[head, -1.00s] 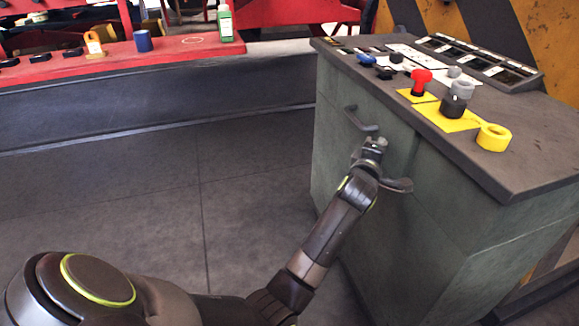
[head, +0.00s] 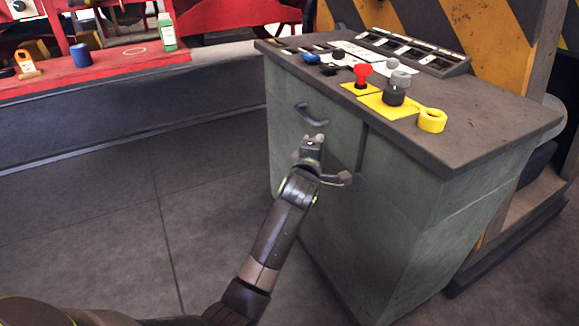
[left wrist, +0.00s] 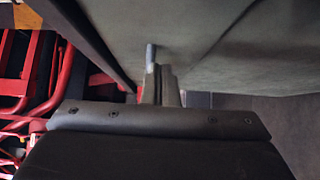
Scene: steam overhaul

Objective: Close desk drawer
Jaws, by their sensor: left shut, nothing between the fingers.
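The desk (head: 455,215) is a grey-green cabinet with a dark top, at the right of the head view. Its drawer front (head: 288,108) carries a dark bar handle (head: 314,117) near the top. The front looks about flush with the cabinet, though a small gap cannot be ruled out. My left gripper (head: 313,142) is shut and empty in front of the drawer face, just below the handle. Whether it touches is unclear. In the left wrist view its fingers (left wrist: 157,80) are together beside a grey-green surface (left wrist: 225,50). My right gripper is not in view.
On the desk top stand a red knob (head: 362,75), a yellow ring (head: 432,120), dark and grey cylinders (head: 396,90) and a switch panel (head: 415,50). A red bench (head: 110,65) with a green bottle (head: 166,32) is at the back left. Floor left of the desk is clear.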

